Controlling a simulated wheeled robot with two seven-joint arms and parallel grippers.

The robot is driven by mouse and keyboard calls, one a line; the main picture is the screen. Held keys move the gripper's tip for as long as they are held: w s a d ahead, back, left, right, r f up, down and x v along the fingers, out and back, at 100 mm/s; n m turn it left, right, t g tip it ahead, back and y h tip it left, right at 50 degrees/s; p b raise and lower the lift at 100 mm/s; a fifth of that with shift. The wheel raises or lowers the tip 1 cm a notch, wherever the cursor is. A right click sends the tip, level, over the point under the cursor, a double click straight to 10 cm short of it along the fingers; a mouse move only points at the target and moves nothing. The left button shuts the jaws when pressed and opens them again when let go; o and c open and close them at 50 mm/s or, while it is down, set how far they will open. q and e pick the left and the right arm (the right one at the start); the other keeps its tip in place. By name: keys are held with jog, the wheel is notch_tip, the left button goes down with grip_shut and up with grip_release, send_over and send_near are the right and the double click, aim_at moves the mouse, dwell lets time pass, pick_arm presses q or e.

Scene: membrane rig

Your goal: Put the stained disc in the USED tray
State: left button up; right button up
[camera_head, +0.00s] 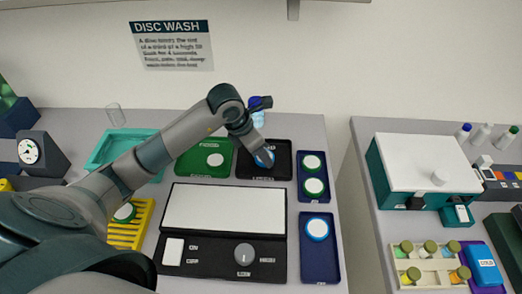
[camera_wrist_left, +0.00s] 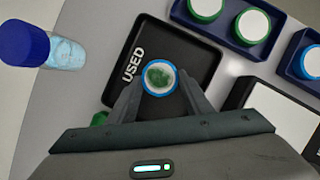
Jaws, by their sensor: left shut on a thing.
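My left gripper (camera_head: 260,152) is shut on the stained disc (camera_wrist_left: 159,77), a blue-rimmed disc with a green-brown blotch on its pale face. The disc is between the fingertips (camera_wrist_left: 157,92) in the left wrist view. It also shows at the gripper's tip in the head view (camera_head: 265,158). The disc is over the black USED tray (camera_wrist_left: 195,45), whose white lettering is to the left of the disc. The same tray (camera_head: 283,172) is partly covered by my arm in the head view. I cannot tell whether the disc touches the tray floor. My right gripper is out of view.
A green tray (camera_head: 190,169) with a white disc is left of the black tray. Blue trays (camera_head: 320,272) with discs stand to the right. A blue-capped bottle (camera_wrist_left: 30,45) stands behind the black tray. A panel with a knob (camera_head: 244,254) lies in front.

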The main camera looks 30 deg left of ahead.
pick_arm(q)
jog(key=shift+f, duration=0.1)
jog(key=o, duration=1)
jog(key=shift+r, duration=0.3)
jog(key=shift+b+v, duration=1.4)
jog(key=shift+v, duration=4.4)
jog(key=shift+s+f, duration=0.1)
